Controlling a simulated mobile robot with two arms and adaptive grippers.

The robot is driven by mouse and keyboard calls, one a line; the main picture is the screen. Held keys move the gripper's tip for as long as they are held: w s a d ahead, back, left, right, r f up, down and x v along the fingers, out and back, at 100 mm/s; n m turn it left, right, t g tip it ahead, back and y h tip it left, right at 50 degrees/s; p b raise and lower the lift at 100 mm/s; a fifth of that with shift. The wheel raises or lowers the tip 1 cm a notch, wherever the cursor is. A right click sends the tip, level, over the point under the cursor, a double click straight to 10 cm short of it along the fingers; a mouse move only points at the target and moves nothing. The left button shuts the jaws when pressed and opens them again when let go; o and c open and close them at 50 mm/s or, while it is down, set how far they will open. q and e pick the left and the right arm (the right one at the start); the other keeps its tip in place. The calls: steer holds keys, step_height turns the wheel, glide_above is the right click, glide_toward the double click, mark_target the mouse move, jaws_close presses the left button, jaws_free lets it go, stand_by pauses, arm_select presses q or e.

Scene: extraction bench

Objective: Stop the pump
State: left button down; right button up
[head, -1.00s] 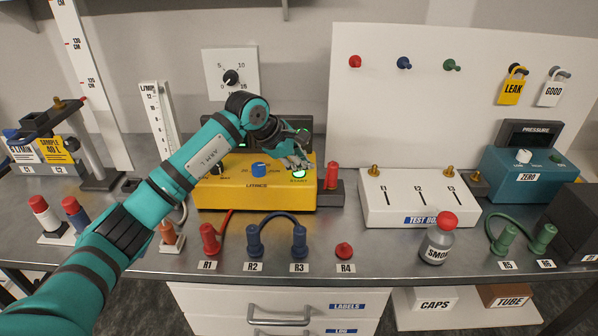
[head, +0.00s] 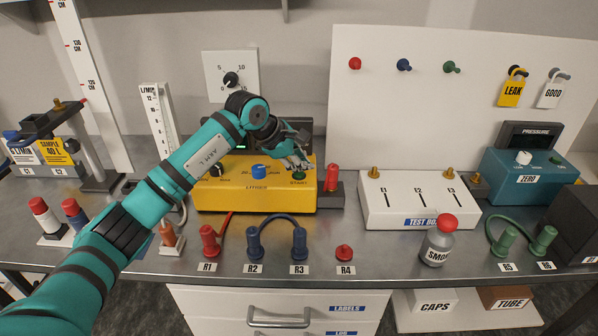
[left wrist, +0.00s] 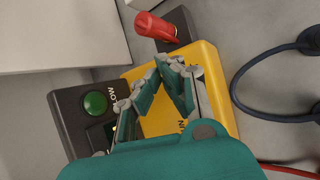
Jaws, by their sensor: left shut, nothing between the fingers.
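The yellow pump box (head: 255,199) stands on the bench with a blue knob (head: 260,171) and a dark knob (head: 216,169) on its top. Its green START button (head: 299,176) is at the right end and looks unlit. My left gripper (head: 302,165) is shut and empty, with its fingertips just above or at that button; I cannot tell whether they touch. In the left wrist view, the closed fingertips (left wrist: 168,62) are over the yellow box (left wrist: 211,68) and hide the button. My right gripper is not in view.
A red upright fitting (head: 332,177) stands just right of the pump. A dark unit with a green button (left wrist: 95,102) is behind it. The white test box (head: 415,207) and grey smoke bottle (head: 437,245) stand further right. Hose ports line the front edge.

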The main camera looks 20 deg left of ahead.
mark_target(301, 174)
arm_select(q)
steer(key=shift+r, duration=0.4)
steer(key=shift+r+p, duration=1.45)
steer(key=shift+r, duration=1.1)
steer(key=shift+a+f, duration=0.1)
steer(key=shift+f, duration=0.05)
